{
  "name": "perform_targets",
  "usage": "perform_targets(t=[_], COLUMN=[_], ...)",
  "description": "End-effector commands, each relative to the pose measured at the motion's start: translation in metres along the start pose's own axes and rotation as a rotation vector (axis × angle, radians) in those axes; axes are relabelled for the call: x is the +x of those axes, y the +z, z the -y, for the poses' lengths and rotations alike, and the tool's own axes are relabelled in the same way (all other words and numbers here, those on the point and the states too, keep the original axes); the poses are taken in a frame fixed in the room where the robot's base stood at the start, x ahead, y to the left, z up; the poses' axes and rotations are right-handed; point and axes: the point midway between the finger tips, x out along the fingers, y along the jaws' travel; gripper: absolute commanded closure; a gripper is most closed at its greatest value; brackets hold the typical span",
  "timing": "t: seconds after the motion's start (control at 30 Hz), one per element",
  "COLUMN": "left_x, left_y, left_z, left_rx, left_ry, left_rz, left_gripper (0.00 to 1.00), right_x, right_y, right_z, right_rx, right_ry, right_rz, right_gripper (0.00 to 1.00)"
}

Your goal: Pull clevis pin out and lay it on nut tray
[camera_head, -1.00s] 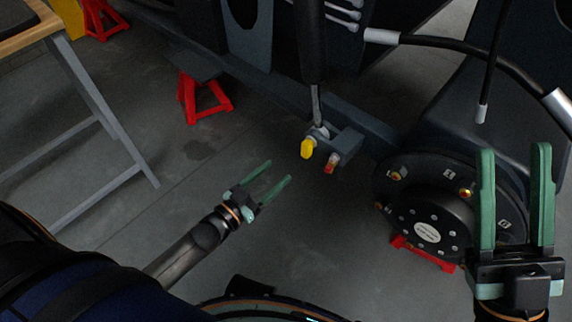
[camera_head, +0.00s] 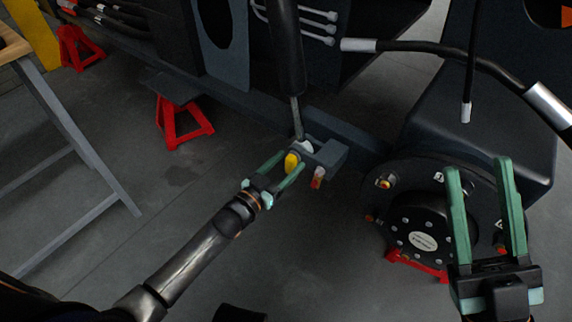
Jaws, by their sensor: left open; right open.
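The clevis pin shows as a yellow-ended piece (camera_head: 291,163) at the grey clevis bracket (camera_head: 329,152), below a cylinder rod (camera_head: 296,118). A second, red-orange piece (camera_head: 318,178) sits to its right on the same bracket; which one is the clevis pin I cannot confirm. My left gripper (camera_head: 292,162) is open, its green fingers reaching toward the yellow end, which appears between or just beyond the fingertips. Contact cannot be told. My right gripper (camera_head: 478,163) is open and empty, pointing up in front of the round hub. No nut tray can be made out.
A black hub (camera_head: 421,214) with studs stands at the right. Red jack stands (camera_head: 184,128) are under the chassis. Black hoses (camera_head: 450,56) hang at upper right. A table (camera_head: 12,45) stands at the left edge.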

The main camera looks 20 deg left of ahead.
Motion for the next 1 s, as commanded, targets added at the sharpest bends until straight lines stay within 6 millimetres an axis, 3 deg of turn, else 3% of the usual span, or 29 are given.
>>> perform_targets(t=[0.07,0.63,1.0], left_x=[-0.0002,-0.0006,-0.0006], left_y=[0.0,0.0001,0.0002], left_z=[-0.0001,0.0,-0.0001], left_rx=[0.0,0.0,0.0], left_ry=[0.0,0.0,0.0], left_rz=[0.0,0.0,0.0], left_gripper=[0.36,1.0,1.0], right_x=[0.0,0.0,0.0001], right_y=[0.0,-0.0001,-0.0003], right_z=[0.0001,0.0001,-0.0001], right_rx=[0.001,0.004,0.005], right_ry=[0.0,0.002,0.004], right_rz=[0.001,0.0,-0.001], right_gripper=[0.53,0.53,0.53])
